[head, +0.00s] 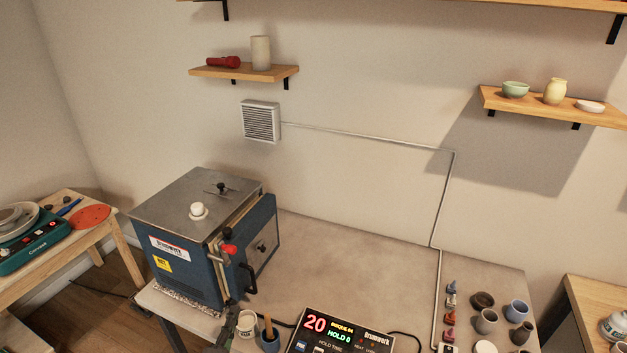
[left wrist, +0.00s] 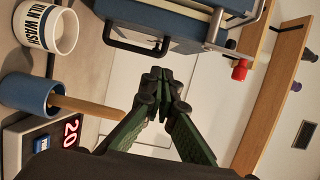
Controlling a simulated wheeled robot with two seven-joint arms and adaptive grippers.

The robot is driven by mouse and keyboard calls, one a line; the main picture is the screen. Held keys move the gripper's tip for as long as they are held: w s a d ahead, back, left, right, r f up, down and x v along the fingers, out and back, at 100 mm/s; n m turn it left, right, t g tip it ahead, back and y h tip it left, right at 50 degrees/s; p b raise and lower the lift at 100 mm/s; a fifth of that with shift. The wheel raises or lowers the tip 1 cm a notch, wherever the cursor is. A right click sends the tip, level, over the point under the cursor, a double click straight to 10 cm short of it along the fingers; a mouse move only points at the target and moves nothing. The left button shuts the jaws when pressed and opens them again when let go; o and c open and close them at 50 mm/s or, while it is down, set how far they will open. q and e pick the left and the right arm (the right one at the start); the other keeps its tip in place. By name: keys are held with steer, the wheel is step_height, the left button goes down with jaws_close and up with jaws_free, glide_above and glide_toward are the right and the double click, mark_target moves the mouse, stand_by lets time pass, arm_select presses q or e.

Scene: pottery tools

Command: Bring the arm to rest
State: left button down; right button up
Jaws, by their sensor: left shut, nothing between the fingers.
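My left gripper (head: 232,308) shows small and dark in the head view, in front of the kiln's lower right corner and just left of a white cup. In the left wrist view my left gripper (left wrist: 160,78) has its green fingers closed together at the tips, with nothing between them. The blue kiln (head: 205,240) has its grey lid down and its front door closed; its black handle also shows at the top of the left wrist view. My right gripper is in neither view.
The white kiln wash cup (left wrist: 48,28) and a blue cup (left wrist: 25,95) with a wooden stick stand close beside the gripper. A control box (head: 340,333) lights up red and green digits. Small pots stand at the table's right. The table's middle (head: 350,260) is clear.

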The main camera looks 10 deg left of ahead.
arm_select(q)
steer(key=s+a+f+n+g+y, duration=0.1)
steer(key=s+a+f+n+g, duration=0.4)
steer(key=f, duration=0.3)
steer(key=s+a+f+n+g+y, duration=0.1)
steer(key=s+a+f+n+g, duration=0.25)
steer(key=s+f+n, duration=0.35)
steer(key=s+d+f+n+g+h, duration=0.1)
steer(key=s+f+n+g, duration=0.2)
steer(key=s+f, duration=0.4)
steer(key=s+d+f+n+g+h, duration=0.1)
steer(key=s+f+n+g, duration=0.3)
steer(key=s, duration=0.6)
step_height(320, 180, down, 30)
steer(key=s+d+m, duration=0.1)
steer(key=s+m, duration=0.1)
steer(key=m, duration=0.1)
steer(key=s+f+g, duration=0.1)
steer(key=s+f, duration=1.6)
steer(key=s, duration=0.2)
steer(key=shift+d+h, duration=0.2)
steer(key=shift+h, duration=0.2)
steer(key=shift+g, duration=0.25)
